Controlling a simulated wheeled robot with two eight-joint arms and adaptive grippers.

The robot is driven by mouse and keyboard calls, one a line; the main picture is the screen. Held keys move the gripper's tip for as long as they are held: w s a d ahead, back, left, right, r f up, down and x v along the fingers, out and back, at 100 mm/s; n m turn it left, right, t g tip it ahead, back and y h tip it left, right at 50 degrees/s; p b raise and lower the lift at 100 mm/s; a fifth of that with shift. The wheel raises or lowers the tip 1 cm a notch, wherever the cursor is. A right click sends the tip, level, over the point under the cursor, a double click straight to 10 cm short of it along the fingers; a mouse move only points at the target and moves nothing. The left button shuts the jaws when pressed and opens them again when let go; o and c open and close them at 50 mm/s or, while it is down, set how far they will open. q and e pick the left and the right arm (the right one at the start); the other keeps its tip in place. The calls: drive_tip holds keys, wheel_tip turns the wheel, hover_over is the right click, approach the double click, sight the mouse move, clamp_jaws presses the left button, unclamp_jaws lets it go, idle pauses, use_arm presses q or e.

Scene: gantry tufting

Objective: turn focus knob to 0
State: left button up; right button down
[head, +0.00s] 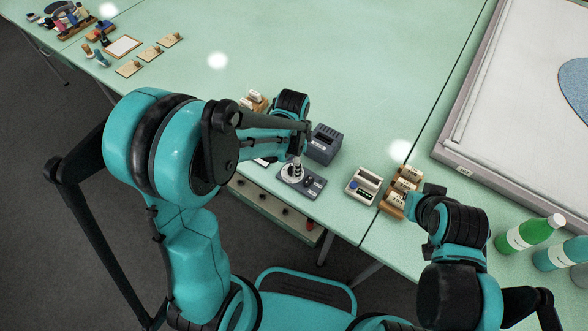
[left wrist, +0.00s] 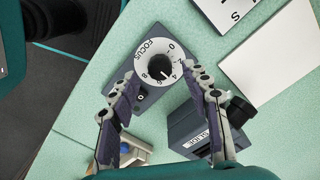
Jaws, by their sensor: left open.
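The focus knob is a black knob on a white dial marked FOCUS (left wrist: 146,52). The dial also shows in the head view (head: 294,172). It sits on a dark grey box (head: 315,188) near the table's front edge. A pale mark on the knob seems to point toward 4; 0 is at the dial's upper right in the left wrist view. My left gripper (left wrist: 160,72) is open, its two fingers apart on either side of the dial's lower part, apparently above it. In the head view my left gripper (head: 298,156) is over the dial. The right gripper's fingers cannot be made out.
A dark box (head: 324,145) stands just behind the dial box. A grey device with a display (head: 364,186) and a wooden rack (head: 400,190) are to the right. Bottles (head: 530,232) stand at the far right near my right arm. The table's middle back is clear.

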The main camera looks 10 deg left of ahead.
use_arm(q)
drive_tip(key=shift+f+b, duration=0.35)
drive_tip(key=shift+f, duration=0.95)
clamp_jaws()
